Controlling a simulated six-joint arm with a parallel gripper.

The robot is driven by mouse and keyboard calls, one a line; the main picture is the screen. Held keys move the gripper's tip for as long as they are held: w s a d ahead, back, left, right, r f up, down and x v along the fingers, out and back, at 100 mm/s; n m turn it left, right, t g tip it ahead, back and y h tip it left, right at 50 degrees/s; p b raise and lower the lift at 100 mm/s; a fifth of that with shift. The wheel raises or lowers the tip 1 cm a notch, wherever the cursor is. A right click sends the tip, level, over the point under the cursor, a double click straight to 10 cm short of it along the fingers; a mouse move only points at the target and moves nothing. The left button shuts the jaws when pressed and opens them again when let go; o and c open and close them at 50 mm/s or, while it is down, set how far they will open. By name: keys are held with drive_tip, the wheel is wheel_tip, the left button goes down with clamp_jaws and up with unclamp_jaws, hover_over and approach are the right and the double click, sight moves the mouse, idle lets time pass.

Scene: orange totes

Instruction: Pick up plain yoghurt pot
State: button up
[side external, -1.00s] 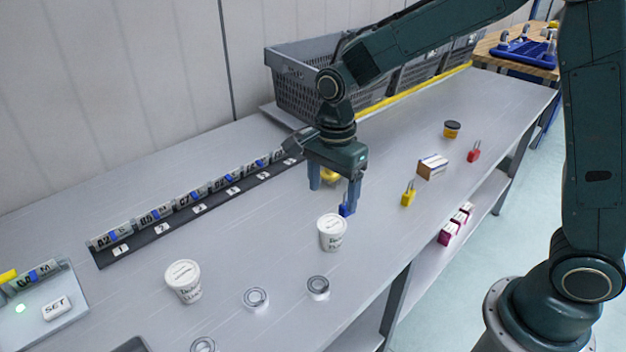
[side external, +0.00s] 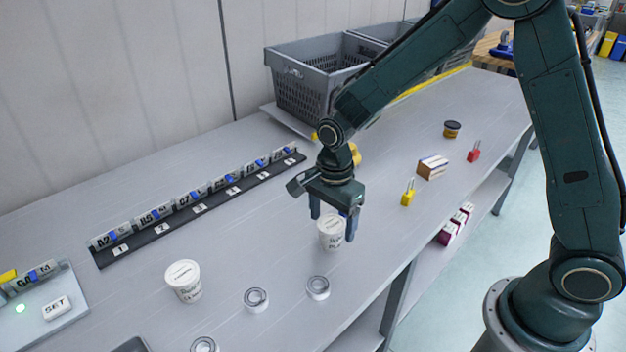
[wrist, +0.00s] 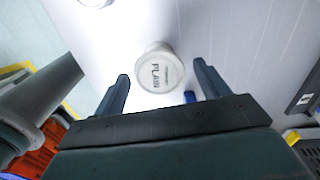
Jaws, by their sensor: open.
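The plain yoghurt pot (side external: 330,236) is a white tub standing upright on the grey bench. In the wrist view the pot (wrist: 161,72) shows its top, with "PLAIN" lettering, ahead of and between my fingers. My gripper (side external: 332,226) is open and points down, with its two fingers on either side of the pot's upper part in the side view. I cannot tell whether either finger touches it. A second white pot (side external: 184,282) stands upright to the left; its lettering is too small to read.
Metal tins (side external: 256,299) (side external: 318,288) lie in front. A yellow padlock (side external: 408,193), a small box (side external: 433,166) and a dark tub (side external: 452,129) stand to the right. A numbered rack (side external: 200,208) lies behind.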

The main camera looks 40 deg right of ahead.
sight(333, 222)
drive_tip(key=shift+f, duration=1.6)
drive_tip(key=c, duration=1)
